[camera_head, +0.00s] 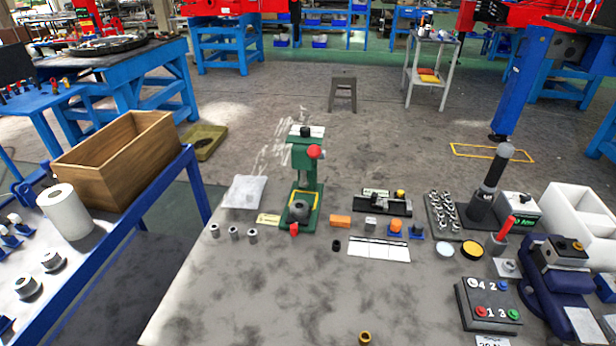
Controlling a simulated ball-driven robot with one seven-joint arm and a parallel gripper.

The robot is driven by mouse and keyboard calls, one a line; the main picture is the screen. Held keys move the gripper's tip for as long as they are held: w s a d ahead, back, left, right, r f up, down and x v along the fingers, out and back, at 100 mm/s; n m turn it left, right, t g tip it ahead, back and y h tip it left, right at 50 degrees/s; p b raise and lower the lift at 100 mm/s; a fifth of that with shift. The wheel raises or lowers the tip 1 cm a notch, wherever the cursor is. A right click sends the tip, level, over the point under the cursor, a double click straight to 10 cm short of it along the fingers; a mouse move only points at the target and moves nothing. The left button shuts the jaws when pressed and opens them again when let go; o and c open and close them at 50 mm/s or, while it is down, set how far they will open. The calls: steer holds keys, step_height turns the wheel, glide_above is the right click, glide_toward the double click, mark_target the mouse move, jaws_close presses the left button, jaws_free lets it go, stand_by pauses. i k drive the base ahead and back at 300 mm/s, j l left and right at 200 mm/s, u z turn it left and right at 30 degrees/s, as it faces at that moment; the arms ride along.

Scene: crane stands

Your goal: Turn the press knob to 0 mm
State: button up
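A green press (304,173) stands upright on the grey table, a little left of the picture's middle. A small black knob (305,131) sits on its top, above a white plate. A red round knob (315,152) sticks out at the front of its head. The frame does not show which one is the press knob, and any scale on it is too small to read. The press base has a yellow border with a dark round part (299,209) on it, and a red piece (294,229) at its front edge. My gripper is not in view.
Small metal cylinders (234,233) and a clear bag (244,191) lie left of the press. An orange block (340,221) and a small black-based fixture (386,203) are to its right. Farther right stand a tall black lever (490,185) and a button box (488,305). The front left tabletop is clear.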

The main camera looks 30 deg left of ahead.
mark_target(305, 132)
steer(key=i+l, duration=0.3)
steer(key=i+l+u, duration=0.1)
steer(key=u, duration=0.25)
steer(key=l+u, duration=0.15)
steer(key=u, duration=0.25)
steer(key=i+l+u, duration=0.1)
steer(key=u, duration=0.25)
